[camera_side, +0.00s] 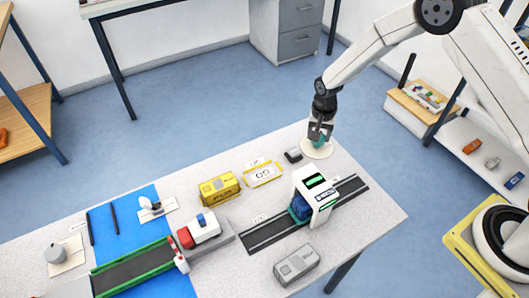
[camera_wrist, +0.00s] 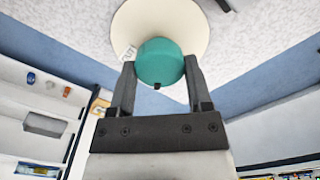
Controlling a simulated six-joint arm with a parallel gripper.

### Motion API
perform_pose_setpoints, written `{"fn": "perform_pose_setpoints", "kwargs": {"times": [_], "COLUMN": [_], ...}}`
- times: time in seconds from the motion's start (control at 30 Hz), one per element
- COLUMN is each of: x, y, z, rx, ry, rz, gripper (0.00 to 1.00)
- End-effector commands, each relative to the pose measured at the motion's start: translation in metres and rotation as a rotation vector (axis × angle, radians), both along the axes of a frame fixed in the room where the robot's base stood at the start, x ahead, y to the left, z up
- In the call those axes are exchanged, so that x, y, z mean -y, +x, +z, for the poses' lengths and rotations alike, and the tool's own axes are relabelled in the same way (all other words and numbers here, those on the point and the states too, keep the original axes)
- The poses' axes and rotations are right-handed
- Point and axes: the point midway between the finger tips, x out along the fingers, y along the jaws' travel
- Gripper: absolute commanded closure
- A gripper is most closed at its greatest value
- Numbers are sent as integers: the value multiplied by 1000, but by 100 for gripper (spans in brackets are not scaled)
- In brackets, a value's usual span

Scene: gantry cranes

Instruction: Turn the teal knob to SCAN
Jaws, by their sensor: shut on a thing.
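The teal knob (camera_wrist: 160,62) sits on a round cream dial plate (camera_wrist: 190,22). In the side view the knob (camera_side: 319,142) is at the far right part of the table, mostly hidden by my gripper, and the cream plate (camera_side: 318,153) shows around it. My gripper (camera_wrist: 158,75) is shut on the knob, one finger on each side of it. In the side view my gripper (camera_side: 320,135) comes down on the knob from above. Some lettering shows on the plate beside the left finger in the wrist view, too small to read surely. The SCAN mark cannot be made out.
A small dark block (camera_side: 293,155) lies just left of the plate. A white scanner gate (camera_side: 316,194) stands over a dark track (camera_side: 268,233) in front. A yellow box (camera_side: 219,189), a grey box (camera_side: 297,265) and a red-white truck (camera_side: 199,231) stand farther left and forward.

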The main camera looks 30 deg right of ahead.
Motion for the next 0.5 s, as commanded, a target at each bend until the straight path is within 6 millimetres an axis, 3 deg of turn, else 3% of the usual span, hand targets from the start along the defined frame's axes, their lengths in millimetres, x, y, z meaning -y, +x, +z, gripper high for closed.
{"fn": "perform_pose_setpoints", "kwargs": {"times": [0.5], "x": [-1], "y": [-2], "z": [0], "rx": [-6], "ry": [1], "rz": [-50], "gripper": [95]}}
